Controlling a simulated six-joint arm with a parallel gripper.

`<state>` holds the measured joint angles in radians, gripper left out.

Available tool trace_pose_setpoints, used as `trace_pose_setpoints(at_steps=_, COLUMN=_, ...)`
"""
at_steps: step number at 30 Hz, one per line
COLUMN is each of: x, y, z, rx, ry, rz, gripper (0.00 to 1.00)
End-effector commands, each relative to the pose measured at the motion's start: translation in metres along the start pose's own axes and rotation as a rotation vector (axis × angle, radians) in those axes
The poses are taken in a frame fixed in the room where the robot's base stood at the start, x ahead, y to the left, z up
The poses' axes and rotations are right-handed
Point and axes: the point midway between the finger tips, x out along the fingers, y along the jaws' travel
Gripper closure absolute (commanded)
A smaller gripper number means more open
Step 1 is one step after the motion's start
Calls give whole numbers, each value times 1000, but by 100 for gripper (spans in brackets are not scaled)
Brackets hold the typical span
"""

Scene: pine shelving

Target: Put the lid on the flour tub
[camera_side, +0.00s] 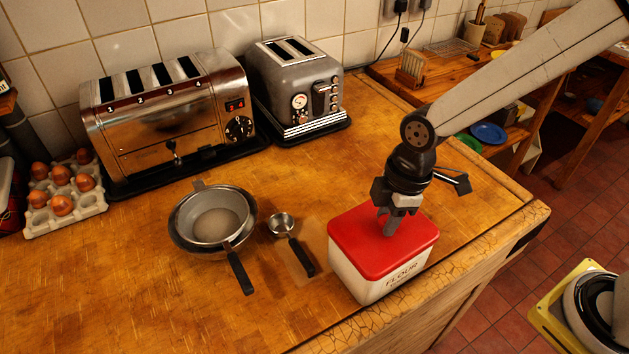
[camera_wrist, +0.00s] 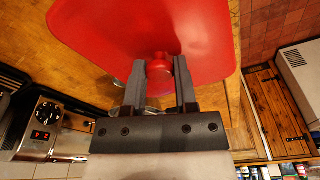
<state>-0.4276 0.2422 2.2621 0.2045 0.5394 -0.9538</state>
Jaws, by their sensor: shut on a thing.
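The flour tub (camera_side: 366,281) is a white box marked FLOUR, standing near the front right edge of the wooden worktop. The red lid (camera_side: 357,240) lies over the tub's top in the side view and looks about level; I cannot tell whether it is fully seated. In the wrist view the red lid (camera_wrist: 100,25) fills the upper middle, with a round red knob (camera_wrist: 160,62) at its centre. My gripper (camera_side: 390,227) points down onto the middle of the lid. In the wrist view my gripper (camera_wrist: 160,75) is shut on the lid's knob, one finger on each side.
A sieve (camera_side: 213,220) and a small measuring scoop (camera_side: 283,228) lie left of the tub. A long toaster (camera_side: 165,120), a smaller toaster (camera_side: 298,90) and an egg tray (camera_side: 65,205) stand behind. The worktop's edge (camera_side: 450,262) is close on the tub's right.

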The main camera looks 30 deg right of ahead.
Motion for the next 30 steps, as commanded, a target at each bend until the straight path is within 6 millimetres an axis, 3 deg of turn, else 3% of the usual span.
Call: trace_pose_setpoints(at_steps=30, x=7, y=0, z=1, rx=0, ry=0, rz=0, gripper=100)
